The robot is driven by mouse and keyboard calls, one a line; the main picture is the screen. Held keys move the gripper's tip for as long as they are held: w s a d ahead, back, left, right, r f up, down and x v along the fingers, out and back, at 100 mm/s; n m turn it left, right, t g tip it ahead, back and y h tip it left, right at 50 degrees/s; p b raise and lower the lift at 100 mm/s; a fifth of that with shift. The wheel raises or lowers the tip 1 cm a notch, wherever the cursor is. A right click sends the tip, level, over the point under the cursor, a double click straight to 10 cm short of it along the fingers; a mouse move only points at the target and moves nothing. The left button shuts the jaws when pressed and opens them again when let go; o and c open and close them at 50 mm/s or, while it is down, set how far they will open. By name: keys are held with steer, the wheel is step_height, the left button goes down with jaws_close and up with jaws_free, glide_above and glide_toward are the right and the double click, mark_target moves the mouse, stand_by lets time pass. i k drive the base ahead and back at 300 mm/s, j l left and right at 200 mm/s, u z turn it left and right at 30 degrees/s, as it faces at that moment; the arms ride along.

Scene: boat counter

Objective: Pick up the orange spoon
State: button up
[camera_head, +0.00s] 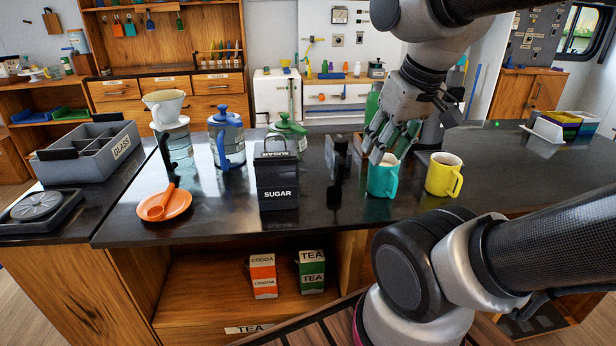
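The orange spoon (167,196) lies on a small orange plate (182,206) at the left of the dark counter. Its handle points up and to the right in the picture, and its bowl end rests toward the plate's left side. My gripper (378,150) points down at the right of the counter, just behind and above a teal mug (382,181). It is well to the right of the spoon and apart from it. The fingers overlap in this view, so I cannot tell whether they are open or shut.
A black sugar box (277,185) stands between the spoon and my gripper. A pour-over dripper (166,105), a blue-lidded press (228,140) and a green-lidded press (287,128) stand behind. A yellow mug (442,176) is at right. A grey glass tray (85,152) is at far left.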

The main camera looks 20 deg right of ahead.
mark_target(157, 213)
steer(key=i+j, duration=0.1)
steer(key=j, duration=0.35)
steer(key=i+j, duration=0.1)
steer(key=j, duration=0.3)
steer(key=i+j, duration=0.1)
steer(key=j, duration=0.35)
